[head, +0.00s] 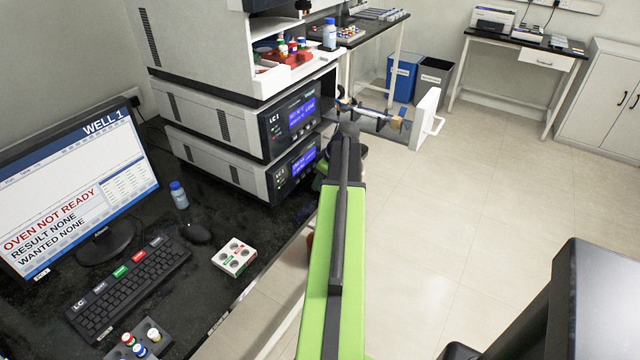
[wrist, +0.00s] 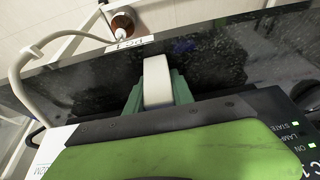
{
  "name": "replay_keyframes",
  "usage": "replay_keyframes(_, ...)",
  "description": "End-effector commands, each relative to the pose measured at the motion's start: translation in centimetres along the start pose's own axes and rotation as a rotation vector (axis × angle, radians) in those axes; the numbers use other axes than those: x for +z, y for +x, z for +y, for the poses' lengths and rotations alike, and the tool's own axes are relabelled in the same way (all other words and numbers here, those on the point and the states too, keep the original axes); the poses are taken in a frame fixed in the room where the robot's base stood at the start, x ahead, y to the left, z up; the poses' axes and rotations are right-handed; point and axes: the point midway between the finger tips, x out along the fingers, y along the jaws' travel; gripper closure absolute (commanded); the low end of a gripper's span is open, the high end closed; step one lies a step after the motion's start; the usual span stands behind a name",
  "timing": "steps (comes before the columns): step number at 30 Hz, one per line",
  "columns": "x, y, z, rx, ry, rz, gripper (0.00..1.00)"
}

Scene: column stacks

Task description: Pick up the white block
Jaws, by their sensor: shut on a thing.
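The white block (wrist: 157,78) is a small upright-looking piece with rounded edges in the wrist view. It sits between the two green fingers of my gripper (wrist: 158,98), which are shut on it. Dark bench top shows around and beyond it; I cannot tell whether the block touches the bench. In the head view my green arm reaches forward beside the instrument stack, and the arm hides most of the gripper; the block cannot be made out there.
The instrument stack (head: 210,125) stands close to my gripper, with an open tray-like part and white handled front (head: 426,118) jutting out right. A monitor (head: 75,185), keyboard (head: 128,285) and white four-well holder (head: 234,257) occupy the bench. A brown bottle (wrist: 122,24) stands beyond the bench edge.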

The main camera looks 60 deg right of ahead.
Motion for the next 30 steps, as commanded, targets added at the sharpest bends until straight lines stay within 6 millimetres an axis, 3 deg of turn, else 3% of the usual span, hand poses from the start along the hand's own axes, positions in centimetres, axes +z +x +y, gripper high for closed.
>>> replay_keyframes(7, -0.8, -2.1, 0.0, 0.000, 0.000, 0.000, 0.94)
replay_keyframes(18, -3.6, -8.9, 0.1, 0.000, 0.001, 0.000, 0.94)
replay_keyframes(30, -3.3, -9.4, 0.4, 0.003, 0.008, 0.000, 0.94)
